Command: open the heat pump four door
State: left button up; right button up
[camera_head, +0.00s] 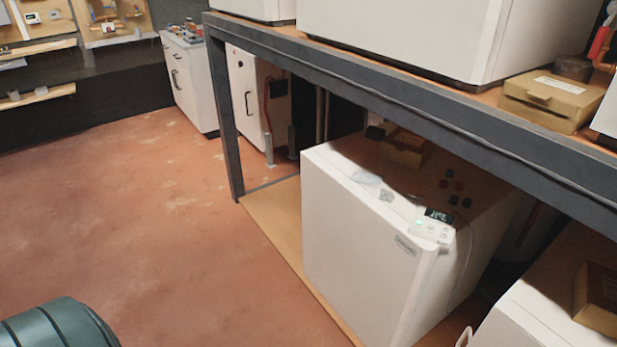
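A large white box-shaped heat pump (350,240) stands on the lower wooden shelf, with its white front facing the floor area. A small control unit (432,230) with a dark display and a green light sits at its top front edge. A small label (405,245) is on the front. Another white unit (545,312) is cut off at the lower right corner. No number is readable, so I cannot tell which one is heat pump four. The door of the middle unit looks closed. Neither of my grippers is in view.
A dark metal rack frame (400,92) crosses above the units, with a post (224,120) at its left. White units (410,35) and a cardboard box (550,100) stand on the upper shelf. White cabinets (188,80) stand behind.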

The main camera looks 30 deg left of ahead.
aim_at(370, 273)
jog(key=i+j, duration=0.15)
jog(key=j, duration=0.2)
jog(key=i+j, duration=0.15)
jog(key=j, duration=0.2)
jog(key=i+j, duration=0.2)
jog(key=j, duration=0.15)
jog(key=i+j, duration=0.15)
jog(key=j, duration=0.2)
jog(key=i+j, duration=0.15)
jog(key=j, duration=0.2)
jog(key=i+j, duration=0.15)
jog(key=j, duration=0.2)
jog(key=i+j, duration=0.15)
jog(key=j, duration=0.2)
jog(key=i+z, duration=0.05)
